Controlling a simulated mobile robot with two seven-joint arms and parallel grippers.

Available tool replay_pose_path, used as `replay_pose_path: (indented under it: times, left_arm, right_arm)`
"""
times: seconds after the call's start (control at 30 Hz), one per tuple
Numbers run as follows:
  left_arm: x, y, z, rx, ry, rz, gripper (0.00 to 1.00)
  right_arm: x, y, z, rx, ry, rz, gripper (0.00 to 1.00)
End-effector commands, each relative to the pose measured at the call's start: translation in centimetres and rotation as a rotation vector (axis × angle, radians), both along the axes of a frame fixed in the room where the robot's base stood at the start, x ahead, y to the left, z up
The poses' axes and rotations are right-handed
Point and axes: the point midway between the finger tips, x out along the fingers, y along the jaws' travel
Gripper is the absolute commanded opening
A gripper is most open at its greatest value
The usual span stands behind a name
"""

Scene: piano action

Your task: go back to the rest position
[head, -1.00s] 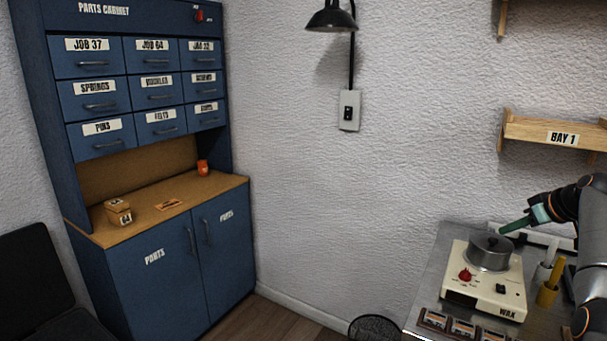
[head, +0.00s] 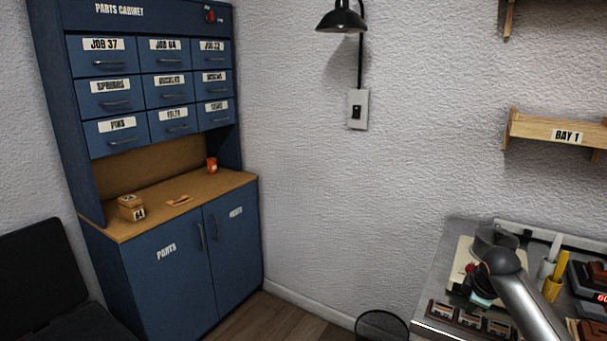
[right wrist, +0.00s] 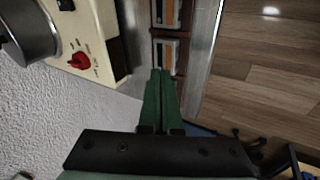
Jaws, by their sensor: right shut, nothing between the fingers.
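My right gripper (right wrist: 161,100) shows in the right wrist view with its two green fingers closed together and nothing between them. It is above the bench's front edge, beside the cream wax heater and small trays. In the head view my right arm reaches over the bench and hides most of the wax heater (head: 462,250); the gripper (head: 481,299) is mostly hidden there, low in front of the heater. The heater's grey pot (right wrist: 30,32) and red knob (right wrist: 80,60) show in the right wrist view. My left gripper is not in view.
A wire basket (head: 381,326) is on the floor. The blue parts cabinet (head: 165,265) is at left, with clear floor before it.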

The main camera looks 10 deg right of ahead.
Motion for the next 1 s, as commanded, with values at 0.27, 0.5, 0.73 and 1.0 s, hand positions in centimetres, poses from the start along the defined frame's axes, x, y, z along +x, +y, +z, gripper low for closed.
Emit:
replay_pose_path:
  times: [0.27, 0.5, 0.73, 1.0]
  left_arm:
    - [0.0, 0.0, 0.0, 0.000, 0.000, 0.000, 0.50]
    - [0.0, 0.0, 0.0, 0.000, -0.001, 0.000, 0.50]
    - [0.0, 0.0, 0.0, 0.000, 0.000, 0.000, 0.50]
    - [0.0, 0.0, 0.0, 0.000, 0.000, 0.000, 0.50]
  right_arm:
    - [5.0, -1.3, 3.4, -0.054, -0.361, -0.123, 0.00]
    - [9.8, -1.9, 11.0, -0.012, -0.843, -0.189, 0.00]
    - [11.9, 0.3, 18.2, 0.119, -1.221, -0.115, 0.00]
    - [8.3, 9.6, 3.2, 0.261, -1.004, -0.067, 0.00]
